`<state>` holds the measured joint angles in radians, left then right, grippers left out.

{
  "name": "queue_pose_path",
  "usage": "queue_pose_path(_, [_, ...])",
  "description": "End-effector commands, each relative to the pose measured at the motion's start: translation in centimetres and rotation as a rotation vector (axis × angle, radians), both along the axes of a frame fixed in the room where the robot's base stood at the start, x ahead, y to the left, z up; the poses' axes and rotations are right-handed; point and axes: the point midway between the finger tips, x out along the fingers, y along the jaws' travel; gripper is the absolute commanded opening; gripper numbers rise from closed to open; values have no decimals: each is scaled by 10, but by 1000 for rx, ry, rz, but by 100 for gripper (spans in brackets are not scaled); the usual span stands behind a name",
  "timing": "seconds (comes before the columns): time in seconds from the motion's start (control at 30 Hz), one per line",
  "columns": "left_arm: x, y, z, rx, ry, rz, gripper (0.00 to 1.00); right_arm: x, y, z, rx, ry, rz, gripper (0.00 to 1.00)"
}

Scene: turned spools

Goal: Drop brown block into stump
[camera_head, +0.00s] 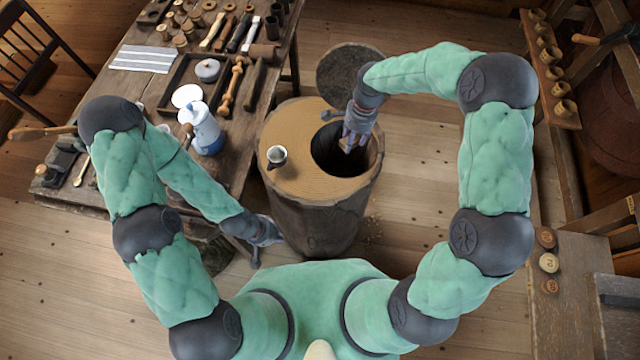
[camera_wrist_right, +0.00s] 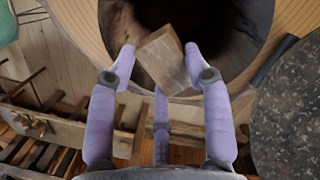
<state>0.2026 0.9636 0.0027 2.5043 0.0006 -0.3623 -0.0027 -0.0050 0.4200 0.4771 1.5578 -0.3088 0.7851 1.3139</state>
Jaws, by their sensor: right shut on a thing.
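The stump (camera_head: 300,205) stands upright on the floor, with a dark round hole (camera_head: 336,165) in its top. My right gripper (camera_head: 354,140) is over the hole, shut on the brown block (camera_head: 346,147). In the right wrist view the brown block (camera_wrist_right: 168,60) sits tilted between the fingers of my right gripper (camera_wrist_right: 160,68), with the dark opening of the stump (camera_wrist_right: 210,30) behind it. My left gripper (camera_head: 268,232) hangs low at the left side of the stump; its fingers are too small to tell open from shut.
A small cup-like thing (camera_head: 277,156) stands on the stump top, left of the hole. A dark round lid-like disc (camera_head: 345,72) lies behind the stump. A workbench (camera_head: 135,100) with tools and a blue-white jug (camera_head: 205,132) is at the left. Floor right of the stump is clear.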

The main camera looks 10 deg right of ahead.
Motion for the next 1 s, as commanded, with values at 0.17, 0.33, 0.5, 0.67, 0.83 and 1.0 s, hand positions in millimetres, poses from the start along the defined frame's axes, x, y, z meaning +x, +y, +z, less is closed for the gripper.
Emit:
queue_pose_path(0.17, [1, 0, -16, 0, -1, 0, 0, -1, 0, -23, 0, 2, 0, 25])
queue_pose_path(0.33, [1, 0, -27, 0, -1, 0, 0, 0, 0, -41, 0, 2, 0, 25])
queue_pose_path(0.5, [1, 0, -31, 0, -1, 0, 0, 0, 0, -49, 0, 0, 0, 25])
queue_pose_path(0.67, [1, 0, -31, 0, -1, 0, 0, 0, 0, -48, 0, 0, 0, 25])
queue_pose_path(0.83, [1, 0, -31, 0, -1, 0, 0, 0, 0, -48, 0, 0, 1, 72])
queue_pose_path(1.0, [1, 0, -31, 0, -1, 0, 0, 0, 0, -48, 0, 1, 1, 77])
